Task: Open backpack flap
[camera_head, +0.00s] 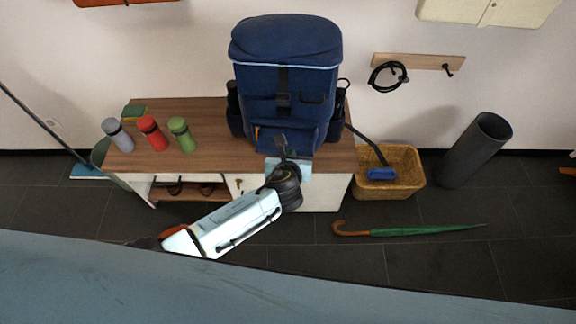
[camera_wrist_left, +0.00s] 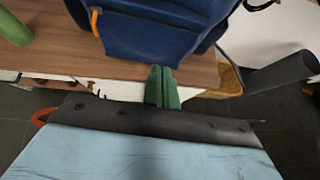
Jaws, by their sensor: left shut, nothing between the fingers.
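A dark blue backpack (camera_head: 262,95) stands upright on a wooden bench top. Its top flap (camera_head: 285,38), edged in light blue, lies down over the top, and a black strap with a buckle (camera_head: 283,98) runs down the front. My left gripper (camera_head: 281,143) is shut and empty in front of the backpack's lower front pocket. In the left wrist view its shut fingers (camera_wrist_left: 162,87) appear below the backpack's lower front (camera_wrist_left: 150,35), where an orange tab hangs. I cannot tell whether they touch it. The flap is outside the wrist view. My right gripper is not in view.
Grey, red (camera_head: 152,132) and green bottles stand left of the backpack on the bench (camera_head: 215,160). A wicker basket (camera_head: 405,180) with a blue-headed brush and a dark cylinder (camera_head: 476,150) stand to the right. A green umbrella (camera_head: 420,231) lies on the floor.

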